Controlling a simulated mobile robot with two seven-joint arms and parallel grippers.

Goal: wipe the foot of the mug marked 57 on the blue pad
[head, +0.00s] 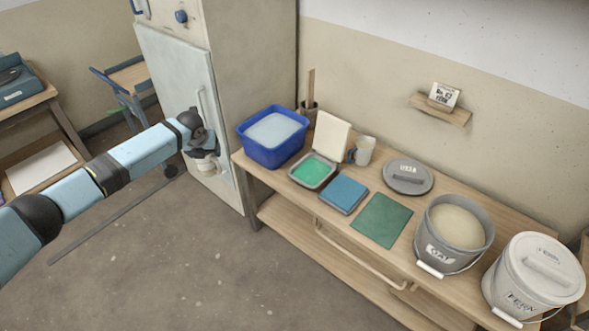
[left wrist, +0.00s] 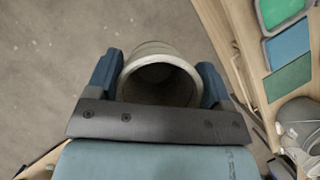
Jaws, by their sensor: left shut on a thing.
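My left gripper (head: 204,152) is shut on a pale mug (head: 207,168), held in the air left of the table, in front of the pale door. In the left wrist view the mug (left wrist: 160,60) sits between the two blue fingers, its dark open mouth facing the camera. No number is readable on it, and its foot is hidden there. The blue pad (head: 343,194) lies flat on the table, right of the held mug; it also shows at the upper right of the left wrist view (left wrist: 287,44). My right gripper is not in view.
On the table (head: 292,202) are a blue tub (head: 271,152), a green-filled tray (head: 312,171), a dark green mat (head: 382,221), another mug (head: 364,151), a grey lid (head: 408,177), an open grey bucket (head: 452,245) and a lidded white bucket (head: 532,285). Open floor lies below the gripper.

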